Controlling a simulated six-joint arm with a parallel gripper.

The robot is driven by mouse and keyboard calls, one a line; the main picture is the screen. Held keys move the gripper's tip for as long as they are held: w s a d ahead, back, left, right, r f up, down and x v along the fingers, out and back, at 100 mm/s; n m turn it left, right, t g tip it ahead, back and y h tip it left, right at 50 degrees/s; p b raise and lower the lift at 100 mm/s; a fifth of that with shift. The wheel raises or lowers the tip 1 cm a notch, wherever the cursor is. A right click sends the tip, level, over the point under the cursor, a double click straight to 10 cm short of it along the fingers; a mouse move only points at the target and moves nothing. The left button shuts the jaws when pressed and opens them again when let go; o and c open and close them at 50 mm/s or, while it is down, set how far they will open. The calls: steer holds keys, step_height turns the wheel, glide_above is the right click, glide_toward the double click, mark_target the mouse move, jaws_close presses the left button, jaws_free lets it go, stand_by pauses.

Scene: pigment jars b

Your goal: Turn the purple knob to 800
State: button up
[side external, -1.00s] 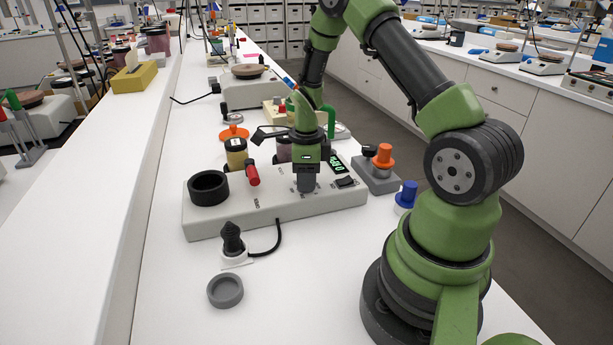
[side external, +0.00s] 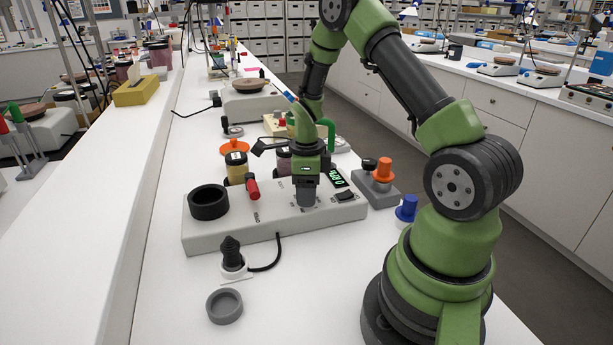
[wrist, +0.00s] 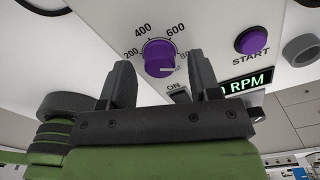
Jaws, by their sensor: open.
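The purple knob (wrist: 160,57) sits on a white panel in the wrist view, with printed numbers around it from 200 to a partly hidden 800. Its white mark is at the lower right side of the knob, near and below the 800 label. My gripper (wrist: 159,66) is open, with one dark finger on each side of the knob and gaps between the fingers and the knob. In the side view my gripper (side external: 307,200) points down over the panel box (side external: 235,235) and hides the knob.
A purple START button (wrist: 252,40), an ON switch (wrist: 180,95) and a green RPM display (wrist: 246,82) lie right of the knob.

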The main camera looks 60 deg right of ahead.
step_height(320, 180, up, 9)
steer(key=shift+r, duration=0.2)
stand_by(0.3)
steer(key=a+r+n+t, duration=0.2)
steer(key=a+r+n, duration=0.4)
steer(key=r+n, duration=0.15)
steer(key=s+a+r+n+t+y, duration=0.1)
steer(key=s+a+r+n, duration=0.3)
steer(key=n, duration=0.5)
steer(key=s+a+r+n+t+y, duration=0.1)
steer(key=s+a+r+n+t, duration=0.3)
steer(key=s+a+n, duration=0.4)
steer(key=shift+s+n, duration=0.45)
steer(key=shift+n, duration=0.8)
